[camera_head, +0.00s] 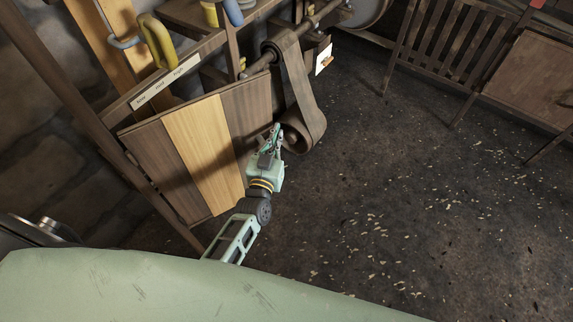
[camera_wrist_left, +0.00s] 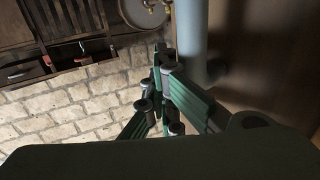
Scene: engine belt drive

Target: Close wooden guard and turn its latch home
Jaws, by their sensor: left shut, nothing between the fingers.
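The wooden guard (camera_head: 203,150) is a panel of dark and light planks at the left of the head view, below a lettered strip. I cannot tell whether it is fully closed. A small white plate with an orange-brown piece (camera_head: 325,60) sits to the right of the shaft; I cannot tell if this is the latch. My left gripper (camera_head: 273,137) is shut and empty, at the guard's right edge and close to the belt's lower pulley. Its green fingers (camera_wrist_left: 160,82) fill the middle of the left wrist view. My right gripper is not in view.
A brown belt (camera_head: 298,82) runs over a shaft and a lower pulley (camera_head: 297,137) beside my gripper. A yellow-handled tool (camera_head: 158,42) hangs above the guard. A slatted wooden rack (camera_head: 455,45) stands at the back right. The dark floor (camera_head: 400,200) on the right is open.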

